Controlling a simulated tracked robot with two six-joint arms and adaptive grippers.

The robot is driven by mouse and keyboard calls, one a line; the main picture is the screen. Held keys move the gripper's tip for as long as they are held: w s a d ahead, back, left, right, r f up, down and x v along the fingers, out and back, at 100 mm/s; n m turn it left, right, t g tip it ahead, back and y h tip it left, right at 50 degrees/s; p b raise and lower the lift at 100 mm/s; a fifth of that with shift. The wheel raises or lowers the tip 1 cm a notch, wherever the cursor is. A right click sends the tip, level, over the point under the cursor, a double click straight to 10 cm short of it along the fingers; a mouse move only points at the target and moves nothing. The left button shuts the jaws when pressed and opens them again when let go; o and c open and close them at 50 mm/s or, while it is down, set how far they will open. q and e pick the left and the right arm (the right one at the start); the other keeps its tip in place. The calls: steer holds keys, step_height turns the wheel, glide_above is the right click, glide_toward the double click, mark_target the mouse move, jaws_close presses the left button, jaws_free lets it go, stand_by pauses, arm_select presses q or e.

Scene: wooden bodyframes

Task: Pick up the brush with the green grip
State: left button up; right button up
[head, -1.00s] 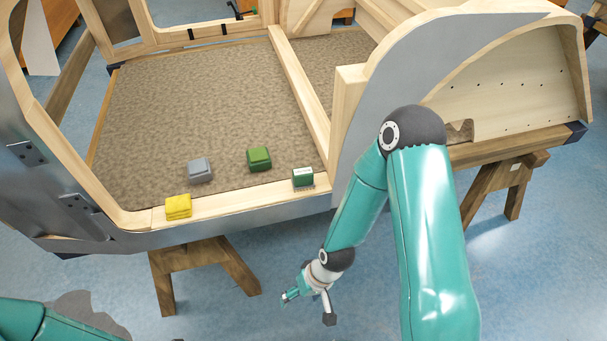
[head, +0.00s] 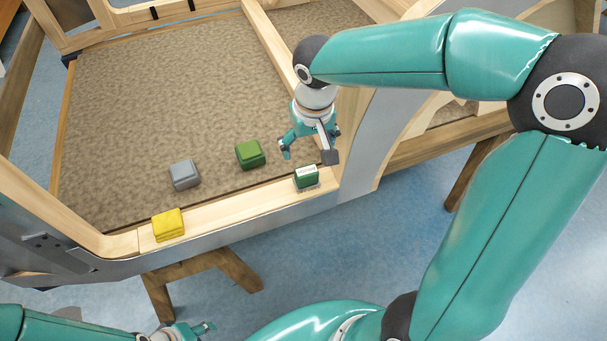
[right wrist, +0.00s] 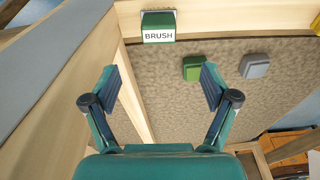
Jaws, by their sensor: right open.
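The brush with the green grip (head: 306,177) stands on the light wooden sill at the front of the bodyframe. Its white label reads BRUSH in the right wrist view (right wrist: 158,27), where it lies beyond the fingertips at the top. My right gripper (head: 310,142) is open and empty. It hangs over the carpeted floor, just behind the brush and apart from it. My left gripper (head: 190,330) shows only partly at the bottom edge, low in front of the frame; its jaws cannot be made out.
A green block (head: 250,154) and a grey block (head: 184,175) lie on the brown carpet (head: 150,110). A yellow block (head: 168,224) sits on the sill to the left. A wooden upright rail and a grey curved panel (head: 372,140) stand close right of my right gripper.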

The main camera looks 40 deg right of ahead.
mark_target(306, 171)
steer(key=f, duration=0.7)
steer(key=shift+w+d, duration=0.3)
steer(key=shift+w, duration=0.05)
steer(key=shift+w+f, duration=0.2)
steer(key=shift+f, duration=1.2)
steer(key=shift+w+f, duration=0.15)
steer(key=shift+f, duration=1.25)
steer(key=c, duration=1.3)
